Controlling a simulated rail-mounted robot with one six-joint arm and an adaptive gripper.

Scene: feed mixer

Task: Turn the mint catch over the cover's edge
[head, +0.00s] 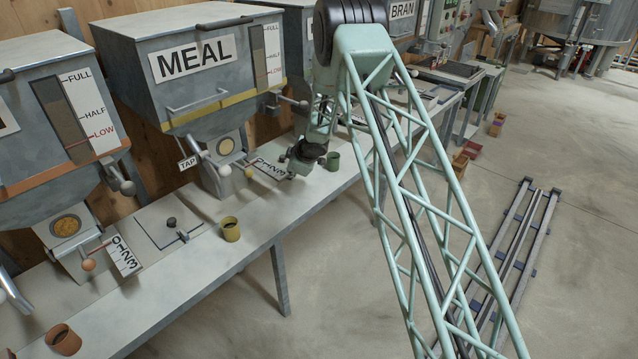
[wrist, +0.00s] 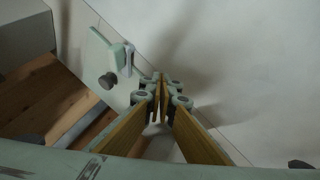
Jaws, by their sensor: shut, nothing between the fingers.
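In the head view my gripper (head: 306,160) is low over the bench, and the catch is hidden there.
In the head view the long bench (head: 262,232) runs under the hoppers, with the MEAL hopper (head: 195,65) beside my arm. A green pot (head: 332,161) stands close to my gripper. A yellow pot (head: 231,229) is farther left. Wooden boards (wrist: 35,95) show at left in the wrist view.

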